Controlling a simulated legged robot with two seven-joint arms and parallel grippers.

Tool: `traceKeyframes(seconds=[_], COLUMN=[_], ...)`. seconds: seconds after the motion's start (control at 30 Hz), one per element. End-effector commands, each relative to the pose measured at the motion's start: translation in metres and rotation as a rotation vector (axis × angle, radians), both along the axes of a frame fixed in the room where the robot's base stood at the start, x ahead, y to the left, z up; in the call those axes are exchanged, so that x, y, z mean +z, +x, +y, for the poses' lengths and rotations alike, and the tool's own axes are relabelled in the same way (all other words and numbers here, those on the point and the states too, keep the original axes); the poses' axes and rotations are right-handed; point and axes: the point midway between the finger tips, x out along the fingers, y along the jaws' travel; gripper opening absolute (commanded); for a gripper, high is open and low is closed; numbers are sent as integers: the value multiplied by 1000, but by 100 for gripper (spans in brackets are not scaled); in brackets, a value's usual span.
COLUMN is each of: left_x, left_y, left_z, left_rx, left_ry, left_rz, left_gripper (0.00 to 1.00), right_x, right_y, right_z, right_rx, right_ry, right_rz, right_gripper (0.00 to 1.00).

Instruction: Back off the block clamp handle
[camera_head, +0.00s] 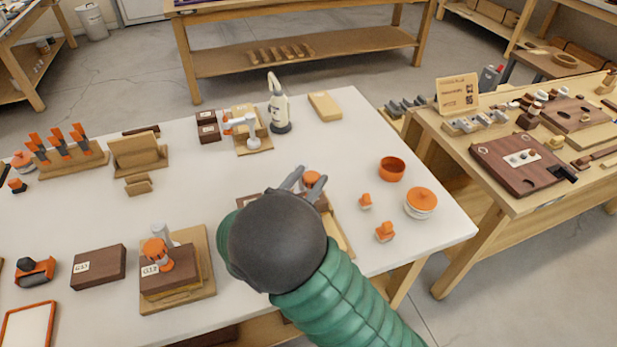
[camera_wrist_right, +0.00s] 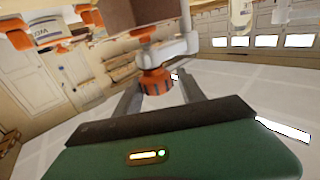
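An orange ribbed clamp handle (camera_wrist_right: 155,80) sits on a pale clamp body (camera_wrist_right: 172,48) beside a brown block (camera_wrist_right: 155,12) in the right wrist view. My right gripper (camera_wrist_right: 160,95) is open, with one finger on each side of the handle. Whether the fingers touch it is unclear. In the head view, the right gripper (camera_head: 302,182) is at this station, and an orange knob (camera_head: 313,177) shows at its fingertips. My dark wrist hides most of the clamp and block. My left gripper is not in view.
Another block (camera_head: 168,279) with an orange-knobbed clamp (camera_head: 156,250) stands on a wooden base at left. The back right table corner is mostly clear.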

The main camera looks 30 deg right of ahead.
Motion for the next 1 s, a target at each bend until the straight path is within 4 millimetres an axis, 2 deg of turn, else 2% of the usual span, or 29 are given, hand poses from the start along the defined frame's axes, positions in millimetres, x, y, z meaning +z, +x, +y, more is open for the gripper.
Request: traceKeyframes(seconds=[0.03,0.3,1.0], left_x=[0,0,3], left_y=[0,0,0], left_z=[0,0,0], left_rx=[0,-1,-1], left_ry=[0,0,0], left_rz=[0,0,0], left_gripper=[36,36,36], right_x=[0,-1,-1], right_y=[1,2,3], right_z=[0,-2,1], right_rx=[6,6,68], right_ry=[2,5,6], right_rz=[0,1,5], right_gripper=[33,0,0])
